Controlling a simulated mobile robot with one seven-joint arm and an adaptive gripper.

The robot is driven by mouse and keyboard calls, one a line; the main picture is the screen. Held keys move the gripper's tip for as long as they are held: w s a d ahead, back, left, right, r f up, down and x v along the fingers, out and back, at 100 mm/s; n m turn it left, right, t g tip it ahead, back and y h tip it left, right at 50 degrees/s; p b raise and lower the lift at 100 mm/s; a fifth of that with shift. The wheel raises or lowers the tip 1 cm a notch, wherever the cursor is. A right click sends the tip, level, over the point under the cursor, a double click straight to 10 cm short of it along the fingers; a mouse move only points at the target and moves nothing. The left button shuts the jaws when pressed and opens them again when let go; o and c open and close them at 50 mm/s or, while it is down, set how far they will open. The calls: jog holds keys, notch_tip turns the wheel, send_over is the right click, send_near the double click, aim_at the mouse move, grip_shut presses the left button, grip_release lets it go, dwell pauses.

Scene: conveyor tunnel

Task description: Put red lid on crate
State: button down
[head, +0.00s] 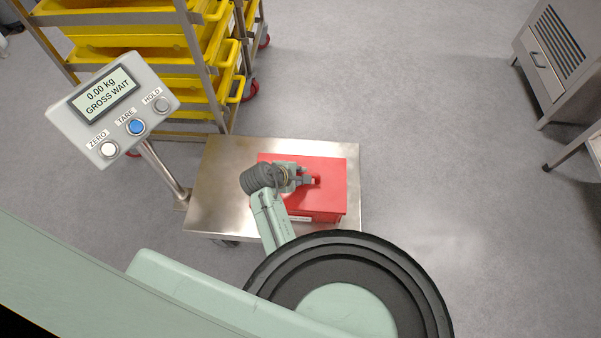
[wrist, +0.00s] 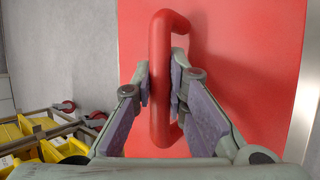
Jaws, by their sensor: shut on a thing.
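The red lid (head: 332,199) shows as a flat red panel over the red crate (head: 325,218), whose front side with a pale label shows below it in the head view. My gripper (head: 312,181) is at the lid's middle. In the wrist view, my gripper (wrist: 160,86) is shut on the lid's red bar handle (wrist: 160,45), one purple-padded finger on each side. The red lid (wrist: 245,70) fills much of that view behind the fingers. The crate's inside is hidden. I cannot tell whether the lid touches the crate's rim or is slightly above it.
The crate stands on a metal scale platform (head: 225,175). The scale's display (head: 105,92) reads 0.00 kg on a post at left. A rack with yellow bins (head: 180,52) stands behind. A metal cabinet (head: 560,55) is at far right. Open floor lies between.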

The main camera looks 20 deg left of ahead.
jog(key=shift+f, duration=0.1)
jog(key=c, duration=1.5)
grip_release()
jog(key=v, duration=1.2)
